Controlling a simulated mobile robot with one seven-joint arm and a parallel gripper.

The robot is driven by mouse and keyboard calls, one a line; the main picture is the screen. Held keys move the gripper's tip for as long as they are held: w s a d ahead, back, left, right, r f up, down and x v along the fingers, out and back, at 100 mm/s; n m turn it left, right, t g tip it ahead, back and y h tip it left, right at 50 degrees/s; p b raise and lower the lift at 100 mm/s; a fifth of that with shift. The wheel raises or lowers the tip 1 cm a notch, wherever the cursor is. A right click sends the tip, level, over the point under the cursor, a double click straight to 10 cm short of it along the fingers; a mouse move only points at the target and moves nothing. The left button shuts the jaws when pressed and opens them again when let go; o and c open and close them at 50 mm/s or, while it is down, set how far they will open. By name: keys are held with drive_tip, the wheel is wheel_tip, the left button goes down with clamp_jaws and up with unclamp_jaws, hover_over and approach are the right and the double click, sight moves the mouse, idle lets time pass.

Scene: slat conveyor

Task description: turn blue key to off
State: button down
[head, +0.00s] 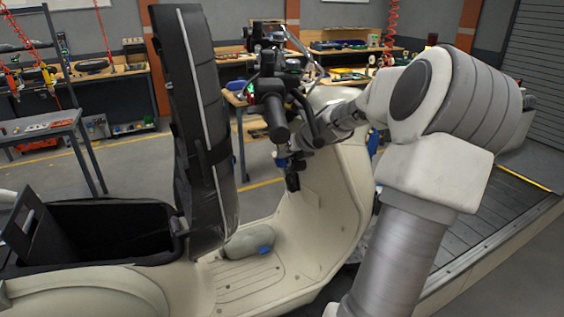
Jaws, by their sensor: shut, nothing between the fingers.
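A cream scooter (335,185) stands in front of me, with its handlebar (274,115) at the upper middle. A small blue piece, which looks like the blue key (281,162), shows below the handlebar at the inner side of the front shield. Its turn position is too small to tell. My arm reaches in from the right, and my gripper (296,161) is at the blue piece, shut and empty. Whether it touches the key cannot be told. A dark piece hangs just below; I cannot tell if it is a fingertip or a key fob.
The raised black seat (203,130) stands upright left of the handlebar, over an open storage bin (105,232). A grey bundle with a blue spot (264,250) lies on the footboard. The slat conveyor (495,215) is at right; workbenches (110,75) stand behind.

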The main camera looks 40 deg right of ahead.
drive_tip(key=shift+w+a+f+b, duration=0.15)
drive_tip(key=shift+f+b, duration=0.2)
drive_tip(key=shift+f, duration=0.55)
idle(1.0)
drive_tip(key=d+p+v, duration=0.1)
drive_tip(key=p+v, duration=0.1)
drive_tip(key=v, duration=0.7)
drive_tip(key=shift+w+a+r+p, duration=0.2)
drive_tip(key=shift+a+r+p, duration=0.1)
drive_tip(key=shift+r+p, duration=0.1)
idle(0.5)
idle(0.4)
